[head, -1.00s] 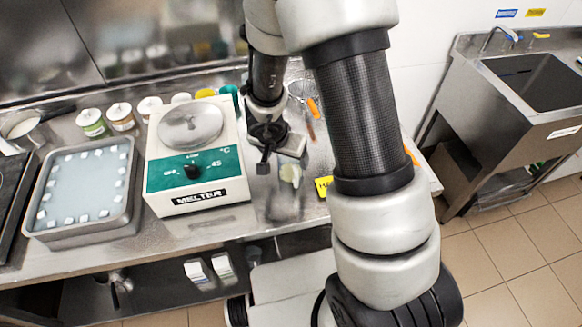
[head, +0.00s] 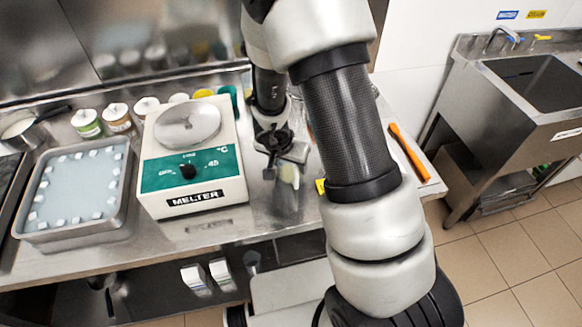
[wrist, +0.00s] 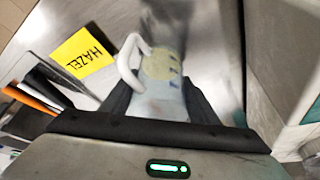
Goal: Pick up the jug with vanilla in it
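A clear jug (wrist: 165,90) with pale yellow contents stands on the steel counter, right of the melter. Its white handle (wrist: 128,60) points left in the wrist view. In the head view the jug (head: 287,188) shows just below my gripper (head: 282,152). In the wrist view my gripper's dark fingers (wrist: 160,98) lie on either side of the jug. Whether they touch it is unclear. No writing on the jug is readable; a yellow card reading HAZEL (wrist: 82,52) lies close by.
The melter (head: 192,165) stands left of the jug, with a metal tray (head: 75,190) of pale liquid and white cubes beyond it. Several small tubs (head: 117,115) line the back. An orange-handled tool (head: 408,152) lies on the right. A sink (head: 530,85) stands apart at right.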

